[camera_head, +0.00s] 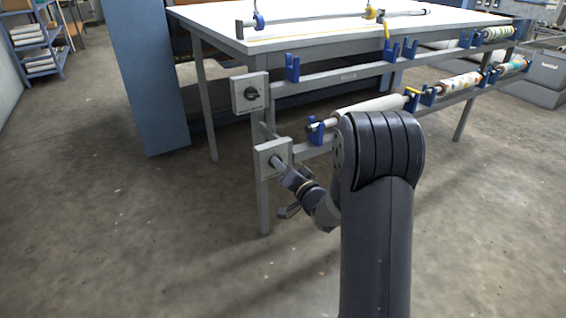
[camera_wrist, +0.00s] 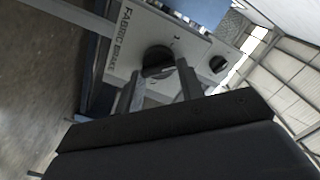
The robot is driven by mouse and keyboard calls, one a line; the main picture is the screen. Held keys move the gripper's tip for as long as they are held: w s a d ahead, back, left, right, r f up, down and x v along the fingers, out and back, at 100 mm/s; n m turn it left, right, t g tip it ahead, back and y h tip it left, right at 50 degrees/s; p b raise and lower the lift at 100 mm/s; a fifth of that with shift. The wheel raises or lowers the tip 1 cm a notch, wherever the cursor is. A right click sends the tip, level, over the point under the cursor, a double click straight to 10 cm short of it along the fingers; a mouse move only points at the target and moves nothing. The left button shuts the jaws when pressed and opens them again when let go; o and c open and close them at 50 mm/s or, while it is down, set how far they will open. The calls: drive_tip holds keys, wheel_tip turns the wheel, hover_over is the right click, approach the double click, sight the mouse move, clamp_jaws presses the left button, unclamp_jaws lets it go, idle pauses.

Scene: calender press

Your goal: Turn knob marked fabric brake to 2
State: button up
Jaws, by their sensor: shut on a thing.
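The fabric brake knob (camera_wrist: 157,58) is black and round, on a light grey plate (camera_wrist: 125,55) lettered "FABRIC BRAKE" in the wrist view. Small marks stand around the knob, too small to read, and its setting cannot be told. In the head view, the lower grey box (camera_head: 265,154) on the table's near leg has my gripper (camera_head: 278,164) at its front; the knob there is hidden. My gripper also shows in the wrist view (camera_wrist: 158,72), one finger on each side of the knob, shut on it.
A second box with a black knob (camera_head: 251,93) sits above; its knob also shows in the wrist view (camera_wrist: 218,63). Blue brackets (camera_head: 292,68) and fabric rolls (camera_head: 370,106) line the table's side rails. Open floor (camera_head: 130,220) lies left.

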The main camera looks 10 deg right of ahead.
drive_tip(key=shift+f+m+p, duration=0.1)
drive_tip(key=shift+m+p, duration=1.8)
drive_tip(key=shift+m, duration=2.2)
drive_tip(key=o, duration=1)
drive_tip(key=shift+d, duration=0.1)
drive_tip(key=p+v, duration=0.1)
drive_tip(key=v, duration=0.9)
drive_tip(key=shift+s, duration=0.4)
drive_tip(key=shift+d, duration=0.1)
